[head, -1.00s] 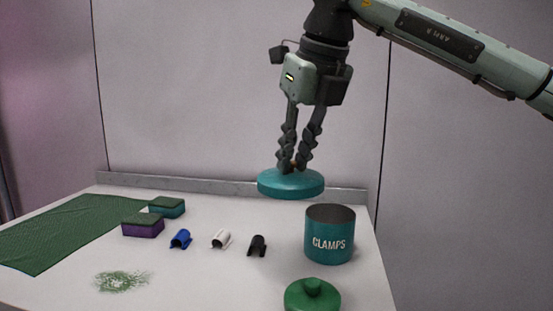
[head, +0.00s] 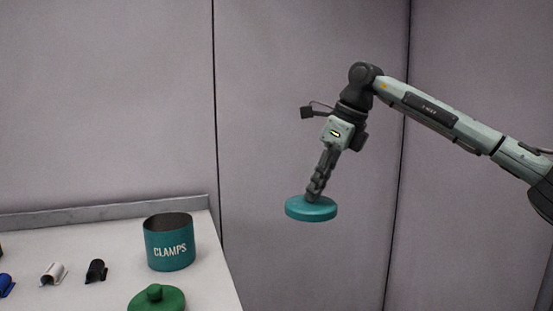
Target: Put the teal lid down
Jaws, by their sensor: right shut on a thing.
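The teal lid (head: 311,209) is a round disc held in the air by my right gripper (head: 312,196). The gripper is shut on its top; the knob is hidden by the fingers. In the picture, the lid is to the right of the table's right edge, with wall behind it. The teal canister (head: 170,246) marked CLAMPS stands upright and open-topped on the table, left of the lid. My left gripper is not in view.
The white table (head: 112,292) ends at its right edge, left of the held lid. A green knobbed lid (head: 157,300) lies in front of the canister. Black (head: 96,271), white (head: 53,273) and blue (head: 6,285) clamps lie to its left. A raised grey ledge (head: 100,213) runs along the back.

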